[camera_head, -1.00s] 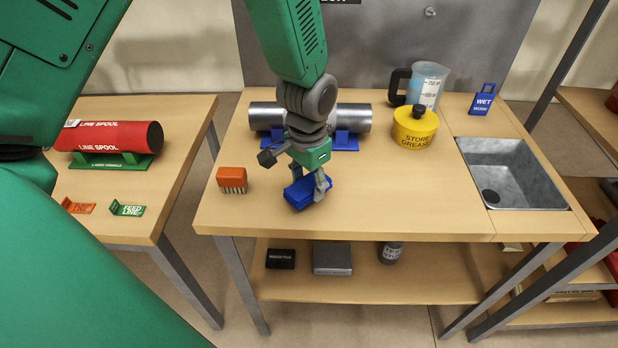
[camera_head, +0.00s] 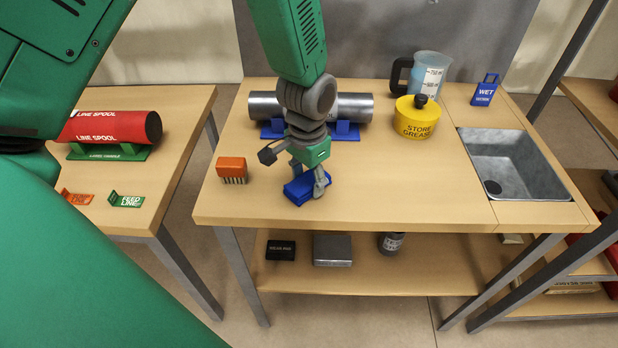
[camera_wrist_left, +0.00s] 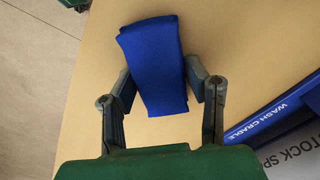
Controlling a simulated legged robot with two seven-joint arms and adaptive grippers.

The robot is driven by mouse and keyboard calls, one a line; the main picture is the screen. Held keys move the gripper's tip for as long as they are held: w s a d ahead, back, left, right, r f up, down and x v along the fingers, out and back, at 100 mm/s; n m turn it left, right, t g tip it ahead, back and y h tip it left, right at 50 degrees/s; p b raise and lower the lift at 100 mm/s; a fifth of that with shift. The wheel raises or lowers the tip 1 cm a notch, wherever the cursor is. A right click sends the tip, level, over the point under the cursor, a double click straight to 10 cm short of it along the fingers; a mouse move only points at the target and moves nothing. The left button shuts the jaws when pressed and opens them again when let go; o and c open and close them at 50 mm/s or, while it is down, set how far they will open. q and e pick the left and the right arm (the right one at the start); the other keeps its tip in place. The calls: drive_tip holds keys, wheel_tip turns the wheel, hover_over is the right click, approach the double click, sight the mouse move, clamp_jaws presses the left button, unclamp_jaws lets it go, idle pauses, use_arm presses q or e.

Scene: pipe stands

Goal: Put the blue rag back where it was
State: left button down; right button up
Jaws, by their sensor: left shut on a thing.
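The blue rag (camera_head: 300,190) is a small folded block near the front edge of the middle bench. My left gripper (camera_head: 307,183) is shut on it, pointing down. In the left wrist view the rag (camera_wrist_left: 155,65) sits between the two fingers of the left gripper (camera_wrist_left: 158,85). The rag is at or just above the bench top; I cannot tell whether it touches. My right gripper is not in view.
An orange brush (camera_head: 232,168) stands left of the rag. Behind is a metal pipe (camera_head: 352,107) on a blue cradle (camera_head: 347,132). A yellow grease tub (camera_head: 417,118), a jug (camera_head: 430,75) and a sink (camera_head: 520,165) are right. The bench's middle front is clear.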

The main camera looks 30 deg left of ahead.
sight(307, 179)
use_arm(q)
drive_tip(key=c, duration=1.2)
unclamp_jaws()
drive_tip(key=shift+a, duration=0.1)
drive_tip(key=o, duration=0.6)
drive_tip(key=shift+c, duration=0.2)
drive_tip(key=shift+r, duration=3.75)
